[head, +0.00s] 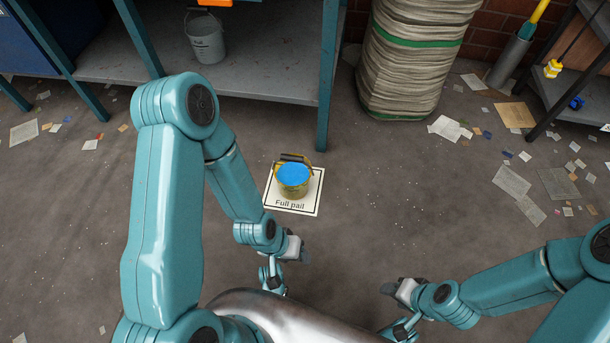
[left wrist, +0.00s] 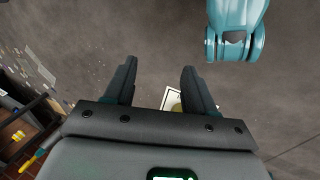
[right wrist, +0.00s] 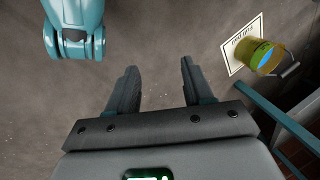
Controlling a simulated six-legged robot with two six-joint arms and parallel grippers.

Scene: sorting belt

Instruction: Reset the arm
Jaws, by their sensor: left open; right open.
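My left gripper (head: 297,249) hangs over the floor just in front of the floor card. In the left wrist view its two fingers (left wrist: 158,85) stand apart with nothing between them. My right gripper (head: 392,287) is low at the right, over bare floor. In the right wrist view its fingers (right wrist: 158,88) are apart and empty. A yellow pail (head: 292,181) filled with blue stands upright on a white card marked "Full pail" (head: 284,206). The pail also shows in the right wrist view (right wrist: 258,57). Neither gripper touches it.
A stack of sacks (head: 412,60) is at the back right. Paper scraps (head: 512,181) litter the right floor. The floor between my arms is clear.

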